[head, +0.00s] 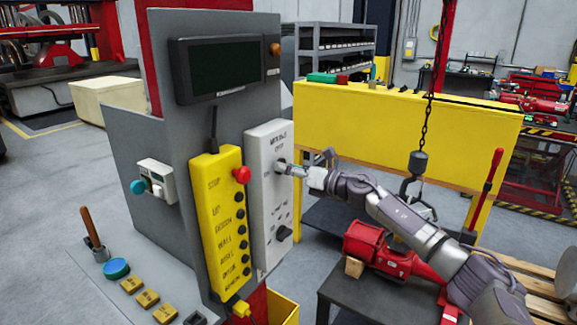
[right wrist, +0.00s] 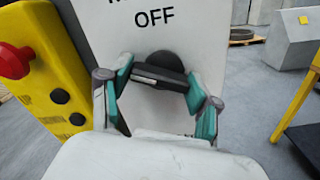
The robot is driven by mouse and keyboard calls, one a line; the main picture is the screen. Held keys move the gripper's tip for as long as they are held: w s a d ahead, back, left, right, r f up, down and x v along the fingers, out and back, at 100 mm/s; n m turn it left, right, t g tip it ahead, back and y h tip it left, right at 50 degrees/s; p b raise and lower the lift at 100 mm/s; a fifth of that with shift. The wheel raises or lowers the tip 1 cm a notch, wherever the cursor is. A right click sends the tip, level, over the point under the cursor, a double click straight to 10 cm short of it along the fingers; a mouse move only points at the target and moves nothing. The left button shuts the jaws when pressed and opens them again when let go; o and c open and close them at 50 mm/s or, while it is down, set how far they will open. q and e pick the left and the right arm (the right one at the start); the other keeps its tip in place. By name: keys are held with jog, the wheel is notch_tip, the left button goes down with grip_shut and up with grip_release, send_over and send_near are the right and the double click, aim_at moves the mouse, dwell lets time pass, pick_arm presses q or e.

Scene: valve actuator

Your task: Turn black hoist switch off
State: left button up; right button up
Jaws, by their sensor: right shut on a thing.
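A white switch panel (head: 266,200) with dark lettering is mounted on the right side of the grey control cabinet. Its upper black switch (right wrist: 166,62) sits below the word "OFF" in the right wrist view. The switch's bar lies nearly level, sloping slightly down to the right. My right gripper (head: 287,168) reaches in from the right and is at this upper switch. In the right wrist view its teal-padded fingers (right wrist: 161,82) are closed on the ends of the bar. A second black knob (head: 284,233) sits lower on the panel. My left gripper is not in view.
A yellow button pendant (head: 221,222) with a red button (head: 241,174) stands just left of the panel. A yellow barrier (head: 400,125) stands behind my right arm. A hook on a chain (head: 417,162) hangs near that arm, above a red machine (head: 385,250).

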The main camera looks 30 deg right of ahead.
jog(key=shift+w+d+m+p, duration=0.15)
jog(key=shift+m+p, duration=1.45)
jog(key=shift+m, duration=1.6)
jog(key=shift+s+d+m+p, duration=0.1)
jog(key=shift+m+p, duration=1.45)
jog(key=shift+m, duration=1.65)
jog(key=o, duration=1.1)
jog(key=shift+o, duration=0.2)
jog(key=v, duration=1.2)
